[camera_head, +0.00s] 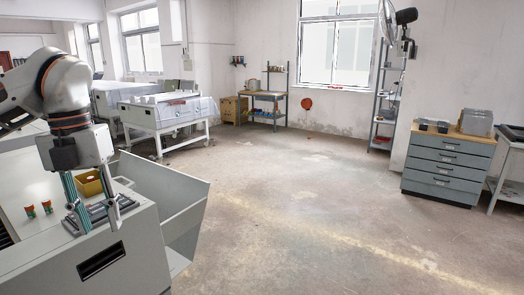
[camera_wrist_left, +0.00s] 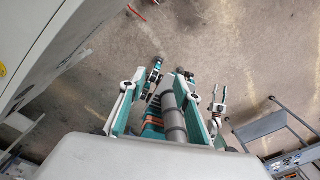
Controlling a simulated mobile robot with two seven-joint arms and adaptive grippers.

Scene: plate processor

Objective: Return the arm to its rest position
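My left arm (camera_head: 66,85) comes in from the left in the head view, bent over a white machine, with its wrist turned down. My left gripper (camera_head: 93,214) points downward with its two fingers apart, over or beside a dark slotted rack (camera_head: 100,209) on the machine top. The fingers hide part of the rack, and I cannot tell whether they touch it. In the left wrist view the spread teal fingers also show, with a grey cylinder (camera_wrist_left: 175,112) between or behind them. I cannot tell what the cylinder belongs to. My right gripper is not in view.
The white machine (camera_head: 145,240) has an open side tray (camera_head: 180,190). A yellow bin (camera_head: 89,183) and two small orange-green containers (camera_head: 30,211) are on top. A grey drawer cabinet (camera_head: 447,165) stands at right. The middle floor (camera_head: 300,200) is clear.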

